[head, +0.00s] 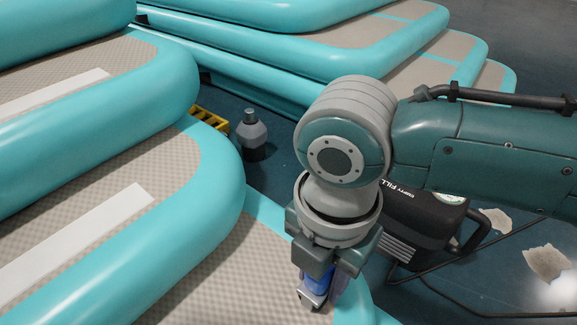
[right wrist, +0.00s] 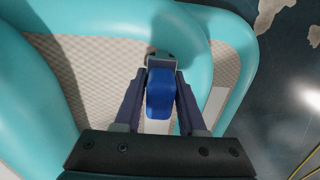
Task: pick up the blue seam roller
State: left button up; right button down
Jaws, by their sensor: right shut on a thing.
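The blue seam roller (right wrist: 160,95) is between the two fingers of my right gripper (right wrist: 160,100) in the right wrist view. The fingers are shut on its blue body, and its grey metal end points away from the gripper. In the head view, the roller (head: 318,277) shows only partly below my right gripper (head: 322,290), with its metal end lowest. It is over the beige top of an inflatable track; I cannot tell whether it touches that surface. My left gripper is not in view.
Stacked turquoise-edged inflatable tracks (head: 222,165) fill the left and back. A grey bottle (head: 252,135) and a yellow crate (head: 210,122) stand on the dark floor between them. A black inflator (head: 418,228) with a cable is at the right, near pale floor patches (head: 548,262).

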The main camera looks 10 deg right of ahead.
dwell(0.4)
notch_tip(320, 180, up, 20)
jog(key=p, duration=1.5)
